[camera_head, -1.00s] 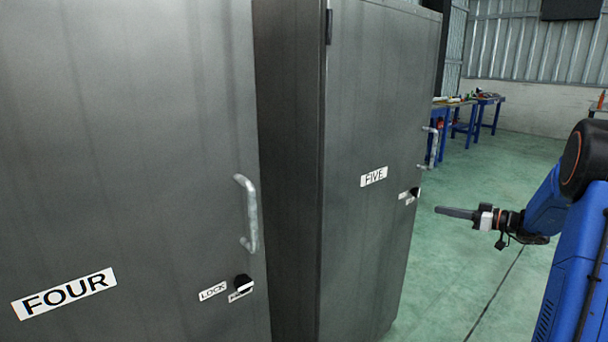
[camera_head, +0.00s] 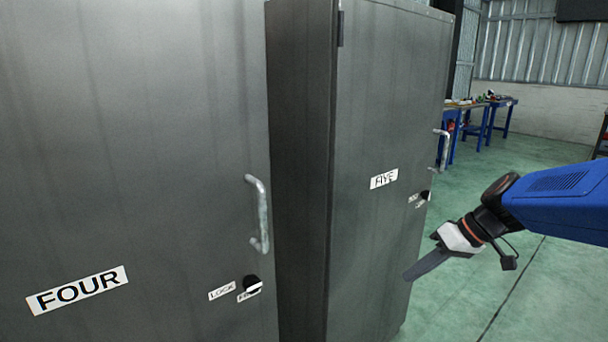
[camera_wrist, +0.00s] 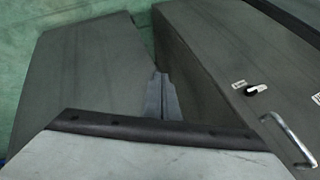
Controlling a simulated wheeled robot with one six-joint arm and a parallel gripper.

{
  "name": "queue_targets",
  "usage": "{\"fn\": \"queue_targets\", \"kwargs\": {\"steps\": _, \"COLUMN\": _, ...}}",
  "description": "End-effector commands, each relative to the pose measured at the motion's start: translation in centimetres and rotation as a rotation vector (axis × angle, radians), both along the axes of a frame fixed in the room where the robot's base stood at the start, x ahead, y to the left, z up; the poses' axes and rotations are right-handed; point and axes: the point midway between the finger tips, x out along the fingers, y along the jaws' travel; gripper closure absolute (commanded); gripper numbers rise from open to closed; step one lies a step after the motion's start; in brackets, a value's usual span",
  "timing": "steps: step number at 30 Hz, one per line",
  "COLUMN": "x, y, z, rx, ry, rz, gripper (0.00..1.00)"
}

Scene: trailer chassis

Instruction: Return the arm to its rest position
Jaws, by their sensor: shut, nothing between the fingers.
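My gripper (camera_head: 412,274) is at the right of the head view, on the end of my blue arm. Its dark fingers are shut together with nothing between them and point down and to the left. It appears in front of the lower right part of the cabinet door labelled FIVE (camera_head: 384,179); I cannot tell the exact gap. In the wrist view the shut fingers (camera_wrist: 160,95) show at the middle, past the pale gripper body. My forearm reaches in from the right edge of the head view.
Cabinet FOUR (camera_head: 150,180) fills the left, with a metal handle (camera_head: 262,215) and black lock knob (camera_head: 252,285). Cabinet FIVE also has a handle (camera_head: 442,150) and knob (camera_head: 426,195). Blue workbenches (camera_head: 490,118) stand far back. Green floor (camera_head: 530,285) is open at right.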

Motion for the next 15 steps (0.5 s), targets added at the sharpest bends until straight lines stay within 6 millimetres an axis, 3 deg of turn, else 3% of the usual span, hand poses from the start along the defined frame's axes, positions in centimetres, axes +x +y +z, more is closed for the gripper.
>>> {"fn": "queue_targets", "kwargs": {"steps": 6, "x": -6.3, "y": 0.7, "z": -0.8, "rx": -0.149, "ry": 0.056, "rz": -0.092, "gripper": 1.0}}
{"fn": "queue_targets", "kwargs": {"steps": 15, "x": -13.3, "y": -0.6, "z": -2.3, "rx": -0.327, "ry": 0.048, "rz": -0.265, "gripper": 1.0}}
